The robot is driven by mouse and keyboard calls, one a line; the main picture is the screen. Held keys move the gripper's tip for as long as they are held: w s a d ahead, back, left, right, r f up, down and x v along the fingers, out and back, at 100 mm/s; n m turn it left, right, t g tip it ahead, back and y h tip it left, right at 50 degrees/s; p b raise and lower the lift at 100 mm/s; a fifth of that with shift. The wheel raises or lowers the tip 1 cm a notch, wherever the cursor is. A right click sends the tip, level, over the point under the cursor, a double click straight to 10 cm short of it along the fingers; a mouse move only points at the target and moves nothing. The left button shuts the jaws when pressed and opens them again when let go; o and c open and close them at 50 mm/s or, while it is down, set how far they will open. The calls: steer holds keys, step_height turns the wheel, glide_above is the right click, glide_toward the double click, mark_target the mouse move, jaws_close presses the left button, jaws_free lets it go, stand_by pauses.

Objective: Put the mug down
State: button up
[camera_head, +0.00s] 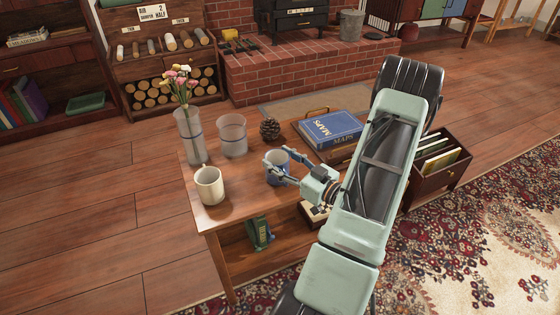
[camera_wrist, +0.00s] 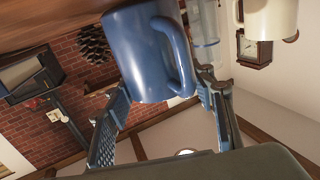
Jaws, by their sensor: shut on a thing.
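A blue mug (camera_head: 276,174) is at the front middle of the low wooden table (camera_head: 234,206). My gripper (camera_head: 279,163) reaches in from the right, with its fingers on the mug. In the wrist view the blue mug (camera_wrist: 143,55) fills the space between the two fingers of my gripper (camera_wrist: 165,92), its handle toward the right finger. That view is upside down, with the tabletop along its top edge. The mug looks upright. I cannot tell whether its base touches the table or is slightly above it.
A cream mug (camera_head: 210,187) stands to the left. Behind are a flower vase (camera_head: 188,140), a frosted cup (camera_head: 232,136) and a pine cone (camera_head: 270,129). A blue MAPS book (camera_head: 331,130) lies at the back right. Bare tabletop shows between the two mugs.

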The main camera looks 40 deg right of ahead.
steer(key=shift+f, duration=0.15)
steer(key=o, duration=1.4)
steer(key=shift+s+r, duration=0.1)
steer(key=shift+r, duration=0.2)
steer(key=s, duration=0.4)
steer(key=s+d+p, duration=0.1)
steer(key=s, duration=0.2)
steer(key=s+d, duration=0.1)
steer(key=s, duration=0.3)
steer(key=shift+s+f+p, duration=0.1)
steer(key=shift+s+p, duration=0.2)
steer(key=shift+s, duration=0.05)
